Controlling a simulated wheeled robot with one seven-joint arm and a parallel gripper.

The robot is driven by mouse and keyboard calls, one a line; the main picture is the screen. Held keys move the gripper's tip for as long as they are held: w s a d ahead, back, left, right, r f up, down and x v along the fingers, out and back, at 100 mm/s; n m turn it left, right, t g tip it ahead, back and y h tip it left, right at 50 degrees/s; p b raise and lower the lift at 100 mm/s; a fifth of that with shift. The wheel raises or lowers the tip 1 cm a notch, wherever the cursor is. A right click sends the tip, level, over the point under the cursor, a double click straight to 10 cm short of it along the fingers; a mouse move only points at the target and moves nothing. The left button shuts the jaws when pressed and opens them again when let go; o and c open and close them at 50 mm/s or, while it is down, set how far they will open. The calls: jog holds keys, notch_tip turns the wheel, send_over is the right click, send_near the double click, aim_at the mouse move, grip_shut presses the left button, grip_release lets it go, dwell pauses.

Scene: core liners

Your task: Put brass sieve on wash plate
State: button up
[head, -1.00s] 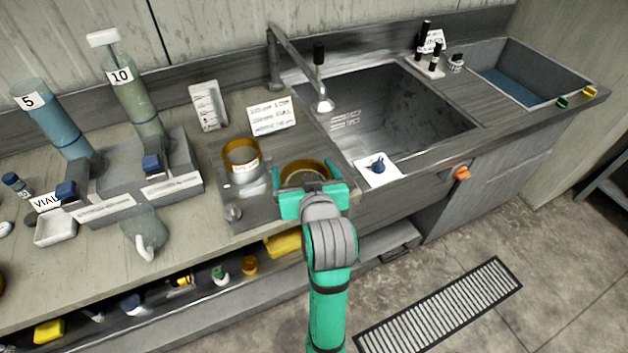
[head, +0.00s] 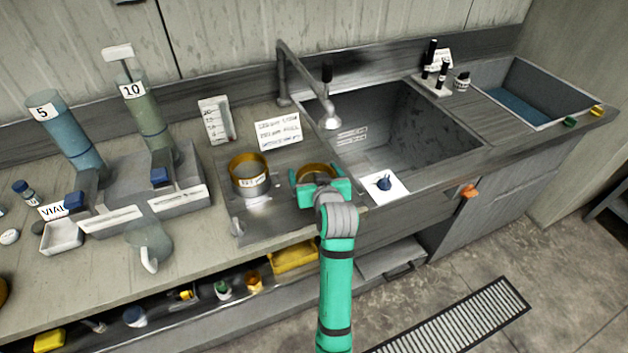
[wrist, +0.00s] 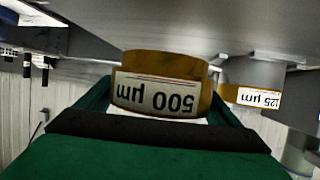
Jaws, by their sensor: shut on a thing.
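A brass sieve (head: 317,168) with a "500 µm" label is held in my gripper (head: 322,186), which is shut on it near the sink's left front corner. In the wrist view the sieve (wrist: 160,82) fills the space between the jaws, its label upside down. I cannot tell how far it is above the surface below. A second sieve (head: 249,172), brass on a grey body and labelled "125 µm", stands just left on a grey stand (head: 275,222); it also shows in the wrist view (wrist: 250,97). A white square plate (head: 371,184) with a small blue object lies right of my gripper.
The sink basin (head: 425,125) is behind and right, with a tap (head: 312,85) over its left side. A written card (head: 278,131) stands behind the sieves. Numbered cylinders (head: 65,130) and grey blocks fill the left counter.

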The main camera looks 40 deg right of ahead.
jog(key=shift+w+d+f, duration=0.1)
jog(key=shift+d+f, duration=0.05)
jog(key=shift+w+f, duration=0.1)
jog(key=shift+f, duration=1.55)
jog(key=o, duration=1)
jog(key=shift+f, duration=0.1)
jog(key=shift+o, duration=0.2)
jog(key=v, duration=1.2)
